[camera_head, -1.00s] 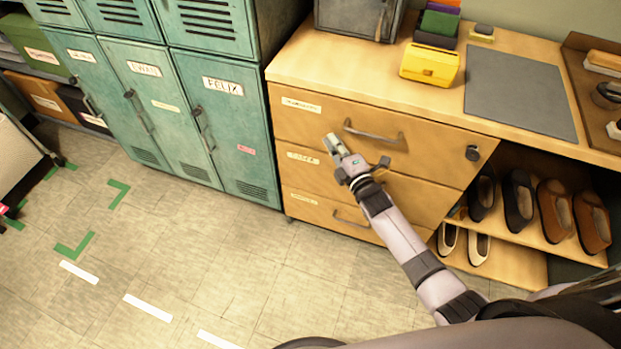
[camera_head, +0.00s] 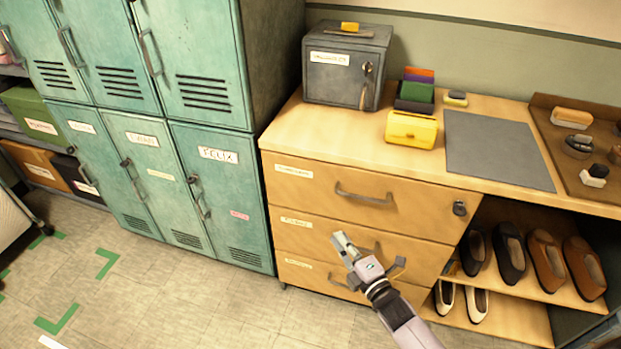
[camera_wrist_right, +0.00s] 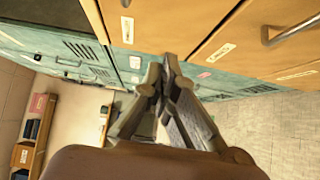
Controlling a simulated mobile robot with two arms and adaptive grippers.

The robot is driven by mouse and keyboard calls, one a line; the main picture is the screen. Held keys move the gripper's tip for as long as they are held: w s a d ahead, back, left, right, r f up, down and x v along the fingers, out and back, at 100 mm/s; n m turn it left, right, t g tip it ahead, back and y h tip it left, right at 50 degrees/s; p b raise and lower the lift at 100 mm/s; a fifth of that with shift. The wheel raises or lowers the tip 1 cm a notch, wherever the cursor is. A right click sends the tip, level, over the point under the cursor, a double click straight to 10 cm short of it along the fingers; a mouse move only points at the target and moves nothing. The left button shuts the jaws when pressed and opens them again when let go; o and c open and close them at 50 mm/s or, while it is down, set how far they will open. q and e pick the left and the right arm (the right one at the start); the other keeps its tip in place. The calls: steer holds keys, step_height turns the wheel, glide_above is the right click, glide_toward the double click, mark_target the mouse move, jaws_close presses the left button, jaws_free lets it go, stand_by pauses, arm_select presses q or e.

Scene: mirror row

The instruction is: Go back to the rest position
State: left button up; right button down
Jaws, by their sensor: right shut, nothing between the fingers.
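My right gripper (camera_head: 343,243) is in front of the wooden drawer cabinet (camera_head: 345,229), before its middle drawer in the head view. Its fingers are shut with nothing between them. In the right wrist view the two fingertips (camera_wrist_right: 160,75) meet, with the drawer fronts (camera_wrist_right: 215,30) and green lockers behind. The gripper hides part of the middle drawer's handle. All the drawers look closed. My left gripper is not in view.
Green lockers (camera_head: 160,155) stand left of the cabinet. On its top are a grey lock box (camera_head: 345,65), a yellow box (camera_head: 411,129) and a dark mat (camera_head: 495,150). Shoes (camera_head: 545,262) fill the shelves at right. The floor (camera_head: 185,300) at front left is clear.

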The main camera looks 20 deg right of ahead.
steer(key=s+d+f+m+g+h+p, duration=0.1)
steer(key=s+f+m+g, duration=0.35)
steer(key=s+f, duration=0.7)
steer(key=s+f+m+g+h+p, duration=0.15)
steer(key=s+f+m+g, duration=0.35)
steer(key=f, duration=1.1)
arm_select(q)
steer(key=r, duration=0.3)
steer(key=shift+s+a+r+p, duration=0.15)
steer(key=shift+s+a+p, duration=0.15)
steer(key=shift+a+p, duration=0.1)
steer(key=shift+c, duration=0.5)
arm_select(e)
steer(key=s+f+m+g, duration=0.2)
steer(key=s+f, duration=0.1)
steer(key=s, duration=0.6)
steer(key=s+f+m+g, duration=0.2)
steer(key=s+f+m, duration=0.1)
steer(key=s, duration=0.7)
steer(key=s+f+m+g, duration=0.3)
steer(key=s+f, duration=0.2)
steer(key=s, duration=0.5)
steer(key=shift+a+h, duration=0.35)
steer(key=shift+h, duration=0.1)
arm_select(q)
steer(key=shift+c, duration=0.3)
arm_select(e)
steer(key=shift+f, duration=0.1)
